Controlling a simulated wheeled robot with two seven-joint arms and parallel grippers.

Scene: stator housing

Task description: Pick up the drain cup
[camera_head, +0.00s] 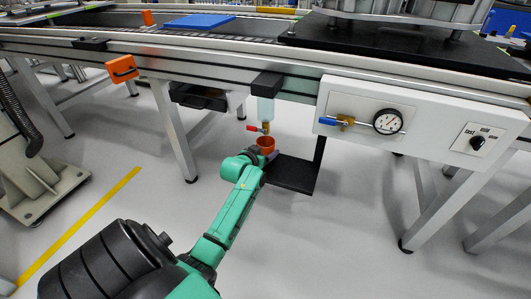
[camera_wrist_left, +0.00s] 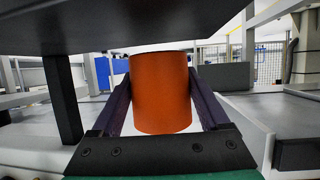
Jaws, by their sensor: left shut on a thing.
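The orange drain cup (camera_head: 265,142) is in the middle of the head view, just below the brass valve with a red lever (camera_head: 258,128) under a clear bowl (camera_head: 265,108). In the left wrist view the cup (camera_wrist_left: 160,92) is upright between the two dark fingers. My left gripper (camera_wrist_left: 160,100) is shut on the cup, one finger on each side. In the head view the green left arm reaches to the cup, and its wrist hides most of the gripper. My right gripper is not in view.
A black shelf (camera_head: 292,174) hangs beside the cup, at its lower right. A white panel with a gauge (camera_head: 388,122) is to the right. The conveyor's edge (camera_head: 200,60) runs above. The floor below is clear.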

